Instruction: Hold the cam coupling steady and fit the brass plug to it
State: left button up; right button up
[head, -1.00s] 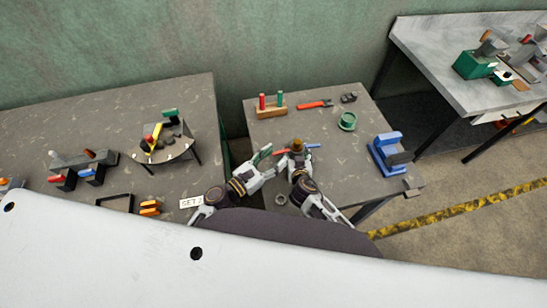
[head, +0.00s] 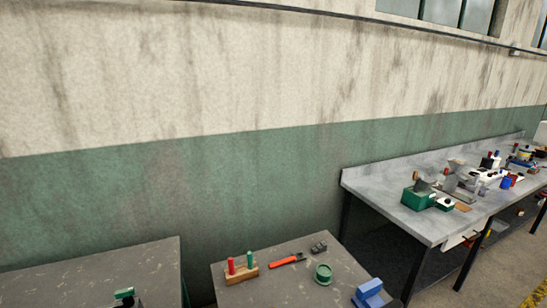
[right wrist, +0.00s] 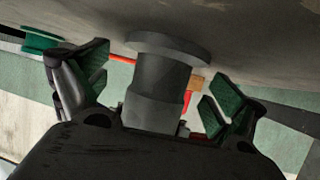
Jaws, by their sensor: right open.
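In the right wrist view a grey stepped cylinder with a wide flange (right wrist: 160,75), which looks like the cam coupling, is between the fingers of my right gripper (right wrist: 163,68). Those fingers are spread, with dark gaps-edged green pads on either side and visible space between each pad and the cylinder. The flange lies close to a grey surface along the top of the picture; I cannot tell if they touch. The brass plug shows in neither view now.
In the head view the table (head: 290,292) bears a wooden rack (head: 241,275) with red and green handles, red pliers (head: 287,260), a green ring (head: 323,273) and a blue tool (head: 369,293). A long grey bench (head: 385,190) stands at right.

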jog(key=shift+v, duration=3.65)
jog(key=shift+d, duration=0.1)
